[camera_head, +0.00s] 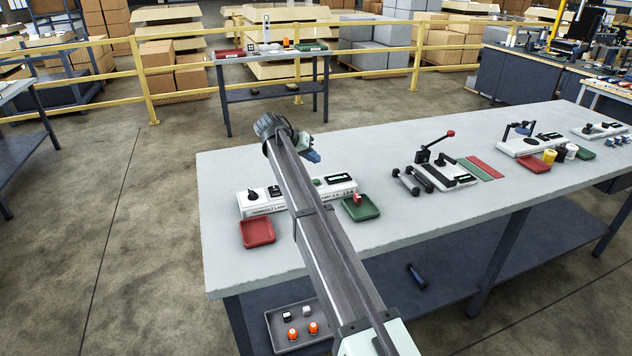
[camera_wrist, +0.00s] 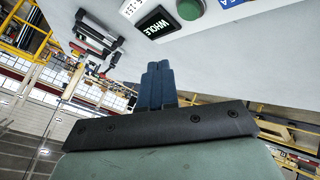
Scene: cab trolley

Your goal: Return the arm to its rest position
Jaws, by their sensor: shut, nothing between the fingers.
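My arm reaches from the bottom of the head view up over the near left end of the grey workbench (camera_head: 420,230). My gripper (camera_head: 314,157) is at its far end, above the bench near the white control panel (camera_head: 275,200). In the wrist view the blue fingers of my gripper (camera_wrist: 158,70) are together, with nothing between them. My arm hides part of the panel and bench in the head view.
A red tray (camera_head: 257,233) and a green tray (camera_head: 360,208) with a small red-and-white item lie on the bench. A lever device (camera_head: 440,165) and other fixtures stand further right. A grey tray (camera_head: 290,345) is on the lower shelf. Bare benchtop lies around the trays.

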